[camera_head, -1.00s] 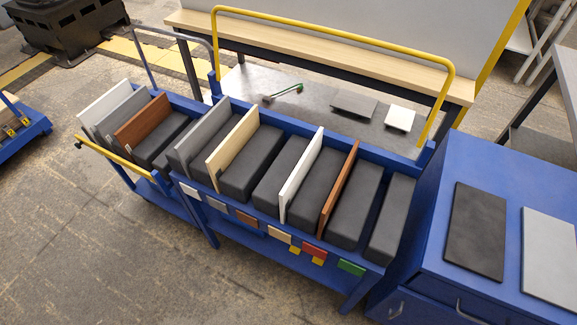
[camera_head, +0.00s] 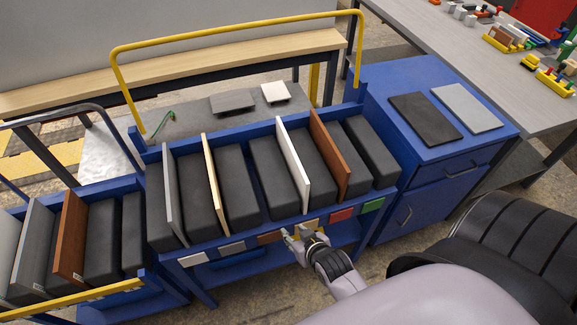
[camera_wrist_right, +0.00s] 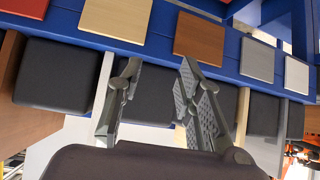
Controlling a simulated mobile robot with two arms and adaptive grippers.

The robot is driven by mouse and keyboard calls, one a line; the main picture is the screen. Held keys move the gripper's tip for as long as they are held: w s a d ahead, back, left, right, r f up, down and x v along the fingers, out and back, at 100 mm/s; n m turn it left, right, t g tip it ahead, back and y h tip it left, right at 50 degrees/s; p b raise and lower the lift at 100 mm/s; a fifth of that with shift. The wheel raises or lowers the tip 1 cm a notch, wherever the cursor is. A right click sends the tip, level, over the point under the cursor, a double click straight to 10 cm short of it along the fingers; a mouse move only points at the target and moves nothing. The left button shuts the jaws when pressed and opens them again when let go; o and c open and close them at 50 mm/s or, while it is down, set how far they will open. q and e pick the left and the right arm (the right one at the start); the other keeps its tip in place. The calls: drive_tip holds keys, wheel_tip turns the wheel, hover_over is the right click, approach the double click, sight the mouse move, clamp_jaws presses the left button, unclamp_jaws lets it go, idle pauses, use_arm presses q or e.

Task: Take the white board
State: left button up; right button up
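A white board (camera_head: 293,162) stands upright in the blue cart's rack (camera_head: 205,238), between dark padded blocks. My right gripper (camera_head: 299,233) is in front of the rack's front rail, near the colour tiles and below the white board's near end. In the right wrist view the fingers of the gripper (camera_wrist_right: 158,80) are apart with nothing between them. My left gripper is in neither view.
A brown board (camera_head: 328,152) stands right of the white one; a beige board (camera_head: 215,170) and a grey board (camera_head: 173,195) stand left. A blue cabinet (camera_head: 435,160) is at right. A second cart at left holds more boards, including a pale one (camera_head: 8,245). A yellow rail (camera_head: 235,27) arches behind.

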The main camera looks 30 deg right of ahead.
sight(294, 151)
drive_tip(key=w+d+r+t+h, duration=0.1)
drive_tip(key=d+r, duration=0.1)
drive_tip(key=r, duration=0.4)
drive_tip(key=w+d+r+m+t, duration=0.1)
drive_tip(key=w+d+r, duration=0.1)
drive_tip(key=r, duration=0.4)
drive_tip(key=w+d+r+t+h, duration=0.1)
drive_tip(key=w+d+r, duration=0.1)
drive_tip(key=r, duration=0.4)
drive_tip(key=shift+w+d+m+h, duration=0.2)
drive_tip(key=shift+d+m+h, duration=0.15)
drive_tip(key=shift+d, duration=0.3)
drive_tip(key=p+x, duration=0.1)
drive_tip(key=x, duration=0.7)
drive_tip(key=shift+w+d+f+p, duration=0.1)
drive_tip(key=shift+w+p, duration=0.1)
drive_tip(key=shift+w, duration=0.15)
drive_tip(key=shift+w+f+p, duration=0.15)
drive_tip(key=shift+w, duration=0.2)
drive_tip(key=x, duration=0.4)
drive_tip(key=shift+w+p, duration=0.2)
drive_tip(key=shift+p, duration=0.1)
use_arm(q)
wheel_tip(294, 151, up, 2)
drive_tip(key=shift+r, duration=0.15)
use_arm(e)
drive_tip(key=shift+s, duration=0.1)
drive_tip(key=shift+c, duration=0.5)
clamp_jaws()
